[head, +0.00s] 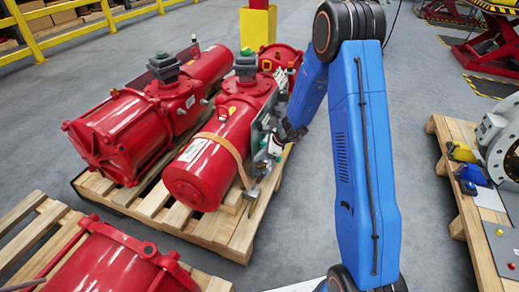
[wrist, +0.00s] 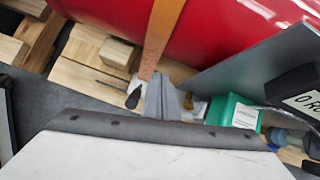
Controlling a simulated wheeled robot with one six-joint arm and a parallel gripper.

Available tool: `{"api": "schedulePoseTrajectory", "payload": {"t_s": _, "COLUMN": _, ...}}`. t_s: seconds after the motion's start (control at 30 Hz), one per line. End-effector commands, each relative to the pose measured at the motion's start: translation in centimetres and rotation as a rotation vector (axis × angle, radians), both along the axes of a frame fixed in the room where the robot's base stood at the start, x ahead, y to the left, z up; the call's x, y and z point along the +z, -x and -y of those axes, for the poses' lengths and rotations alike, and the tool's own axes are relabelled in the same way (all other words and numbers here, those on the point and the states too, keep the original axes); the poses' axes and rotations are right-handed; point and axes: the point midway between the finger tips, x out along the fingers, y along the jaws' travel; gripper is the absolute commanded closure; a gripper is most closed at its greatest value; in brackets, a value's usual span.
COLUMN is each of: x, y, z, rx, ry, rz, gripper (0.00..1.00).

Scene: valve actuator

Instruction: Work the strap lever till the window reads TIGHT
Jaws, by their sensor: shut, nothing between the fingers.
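An orange-tan strap (head: 228,150) runs over the near red cylinder (head: 192,182) and down its right side. It also shows in the wrist view (wrist: 162,32), passing down the red surface. Its lower end meets small dark and white hardware (wrist: 134,97); I cannot tell for sure which part is the lever. My gripper (wrist: 168,100) is shut and empty, its grey fingers just right of that hardware; contact cannot be told. No window reading TIGHT or otherwise is legible.
A green box (wrist: 238,114) with a white label and a grey plate (wrist: 245,72) stand close right of my fingers. A dark block (wrist: 297,92) bears partly cut-off lettering. The wooden pallet (head: 215,225) lies beneath. Clear floor (head: 410,70) is right of my arm.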

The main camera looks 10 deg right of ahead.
Motion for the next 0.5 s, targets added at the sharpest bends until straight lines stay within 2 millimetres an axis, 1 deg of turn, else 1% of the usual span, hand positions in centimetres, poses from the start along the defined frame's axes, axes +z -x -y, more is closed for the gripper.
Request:
{"api": "schedulePoseTrajectory", "payload": {"t_s": 0.03, "x": 1.1, "y": -0.2, "z": 0.0, "rx": 0.001, "ry": 0.001, "rz": 0.004, "gripper": 1.0}}
{"api": "schedulePoseTrajectory", "payload": {"t_s": 0.2, "x": 3.6, "y": -0.3, "z": 0.0, "rx": 0.001, "ry": 0.001, "rz": 0.003, "gripper": 1.0}}
{"api": "schedulePoseTrajectory", "payload": {"t_s": 0.33, "x": 4.8, "y": -0.4, "z": 0.0, "rx": 0.001, "ry": 0.002, "rz": 0.003, "gripper": 1.0}}
{"api": "schedulePoseTrajectory", "payload": {"t_s": 0.5, "x": 5.3, "y": -0.4, "z": 0.0, "rx": -0.001, "ry": 0.002, "rz": 0.0, "gripper": 1.0}}
